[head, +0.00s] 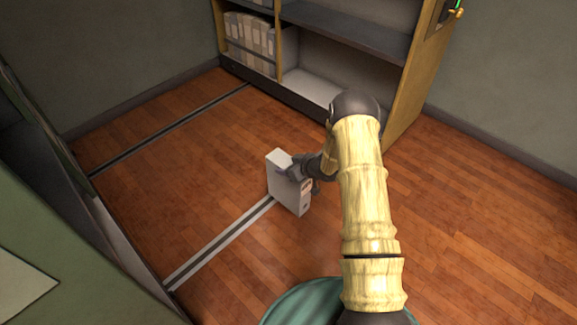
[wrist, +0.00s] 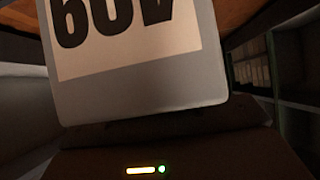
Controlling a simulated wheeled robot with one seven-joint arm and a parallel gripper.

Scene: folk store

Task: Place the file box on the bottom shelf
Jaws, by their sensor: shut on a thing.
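The file box (head: 289,184) is a light grey-white upright box in the head view, over the wooden floor by the floor rail. My gripper (head: 305,172) is shut on its upper right side. I cannot tell whether the box touches the floor. In the wrist view the file box (wrist: 140,85) fills the upper middle, with a pale label and large dark characters. The fingertips are hidden there. The bottom shelf (head: 312,87) of the bookcase is a pale board at the back, with an empty stretch right of the divider.
Several white file boxes (head: 250,38) stand in the bookcase's left section; they also show in the wrist view (wrist: 252,72). The bookcase's wooden side panel (head: 412,85) is at the right. Rails (head: 225,240) cross the floor. A green cabinet (head: 70,245) stands at the left. Floor before the bookcase is clear.

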